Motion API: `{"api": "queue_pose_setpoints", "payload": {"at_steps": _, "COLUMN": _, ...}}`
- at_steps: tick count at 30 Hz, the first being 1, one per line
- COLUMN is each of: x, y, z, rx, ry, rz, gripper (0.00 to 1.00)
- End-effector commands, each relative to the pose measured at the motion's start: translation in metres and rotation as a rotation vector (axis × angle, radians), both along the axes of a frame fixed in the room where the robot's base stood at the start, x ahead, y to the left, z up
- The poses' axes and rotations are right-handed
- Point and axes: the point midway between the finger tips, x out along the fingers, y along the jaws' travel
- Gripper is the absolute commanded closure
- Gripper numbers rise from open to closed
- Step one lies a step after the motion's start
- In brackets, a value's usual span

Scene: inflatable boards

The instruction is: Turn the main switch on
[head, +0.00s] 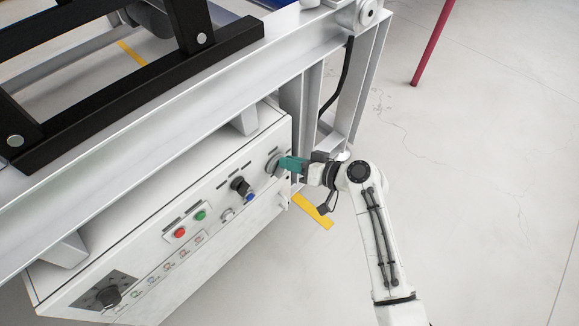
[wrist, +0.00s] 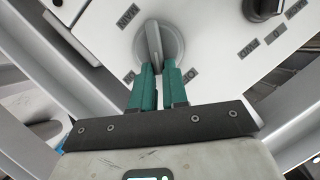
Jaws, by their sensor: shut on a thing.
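The main switch is a round grey rotary switch at the right end of the white control panel in the head view (head: 271,165). In the wrist view, the switch (wrist: 153,38) has a raised grey handle running almost straight up and down the picture. A "MAIN" label is above left of it, and partly covered labels lie at lower left and lower right. My gripper (head: 282,163) has green fingers and reaches the switch from the right. In the wrist view, my gripper (wrist: 158,72) is shut on the handle's lower part, one finger on each side.
The white panel (head: 225,245) also carries a black knob (head: 240,185), a green button (head: 201,215), a red button (head: 180,233) and a black dial (head: 108,296). A grey metal frame (head: 215,75) overhangs the panel. Floor at the right is open, with a red pole (head: 432,45) further back.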

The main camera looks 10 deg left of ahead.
Motion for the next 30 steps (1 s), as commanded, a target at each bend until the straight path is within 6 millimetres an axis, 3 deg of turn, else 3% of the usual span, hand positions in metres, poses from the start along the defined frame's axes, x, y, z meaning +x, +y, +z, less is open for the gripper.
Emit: {"api": "queue_pose_setpoints", "payload": {"at_steps": 30, "x": 0.012, "y": -0.010, "z": -0.027, "rx": 0.537, "ry": 0.688, "rz": -0.001, "gripper": 1.00}}
